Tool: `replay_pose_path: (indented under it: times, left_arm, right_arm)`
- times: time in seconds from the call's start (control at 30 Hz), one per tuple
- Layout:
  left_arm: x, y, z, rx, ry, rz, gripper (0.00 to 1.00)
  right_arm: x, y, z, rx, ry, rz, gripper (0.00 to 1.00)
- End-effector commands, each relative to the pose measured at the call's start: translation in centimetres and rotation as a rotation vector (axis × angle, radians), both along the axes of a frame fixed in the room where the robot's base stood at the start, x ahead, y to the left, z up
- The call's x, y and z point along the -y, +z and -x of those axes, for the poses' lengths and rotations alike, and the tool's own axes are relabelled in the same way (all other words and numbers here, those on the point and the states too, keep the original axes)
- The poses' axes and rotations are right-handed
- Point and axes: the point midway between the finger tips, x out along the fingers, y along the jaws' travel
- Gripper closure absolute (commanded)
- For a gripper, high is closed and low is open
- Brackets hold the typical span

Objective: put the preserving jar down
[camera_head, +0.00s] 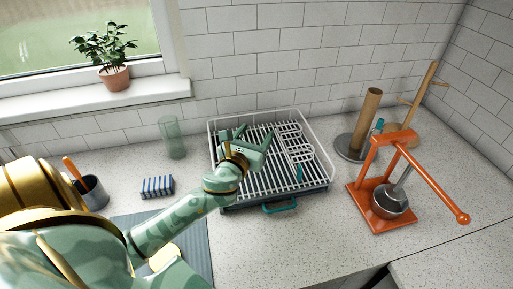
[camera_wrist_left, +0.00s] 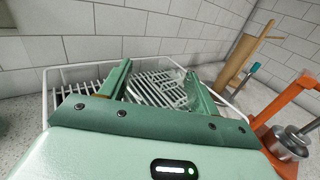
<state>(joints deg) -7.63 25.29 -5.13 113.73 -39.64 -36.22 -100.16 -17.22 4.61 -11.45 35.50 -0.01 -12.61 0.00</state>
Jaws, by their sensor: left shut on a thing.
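My left gripper (camera_head: 254,140) reaches over the dish rack (camera_head: 213,150), with its fingers pointing toward the back. In the left wrist view, its two green fingers (camera_wrist_left: 160,88) stand apart on either side of a clear glass thing (camera_wrist_left: 158,90), which looks like the preserving jar. Rack wires show through the glass, so its outline is faint. In the head view the jar is hard to make out against the white wires. I cannot tell whether its base touches the rack. My right gripper is not in view.
A clear tumbler (camera_head: 172,138) stands left of the rack, near a striped sponge (camera_head: 157,187). A paper towel holder (camera_head: 367,118) and an orange press (camera_head: 376,205) stand to the right. The speckled counter (camera_head: 300,235) in front of the rack is clear.

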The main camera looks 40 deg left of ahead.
Motion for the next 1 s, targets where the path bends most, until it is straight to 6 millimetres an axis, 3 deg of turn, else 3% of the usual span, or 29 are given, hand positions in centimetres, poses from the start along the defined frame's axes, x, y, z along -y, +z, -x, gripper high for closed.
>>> replay_pose_path:
  times: [0.17, 0.3, 0.7, 0.73, 0.8, 1.0]
  left_arm:
    - [-0.3, -1.5, -1.1, 0.001, 0.0, 0.002, 0.81]
    - [-0.2, -4.1, -0.9, -0.001, 0.001, 0.002, 0.81]
    - [-0.2, -4.4, -0.9, 0.001, -0.001, 0.0, 0.81]
    - [-0.2, -4.4, -0.8, 0.0, -0.001, 0.001, 0.32]
    - [-0.2, -4.3, -0.8, 0.0, -0.001, 0.0, 0.16]
    - [-0.2, -4.3, -0.8, 0.0, -0.001, 0.0, 0.16]
  right_arm:
    - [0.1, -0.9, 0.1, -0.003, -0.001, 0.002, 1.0]
    - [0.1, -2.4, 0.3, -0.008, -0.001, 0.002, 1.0]
    - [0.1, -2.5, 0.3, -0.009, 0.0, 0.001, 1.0]
    - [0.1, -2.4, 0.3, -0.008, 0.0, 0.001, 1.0]
    - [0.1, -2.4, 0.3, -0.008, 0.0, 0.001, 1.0]
    - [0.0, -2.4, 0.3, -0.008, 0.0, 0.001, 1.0]
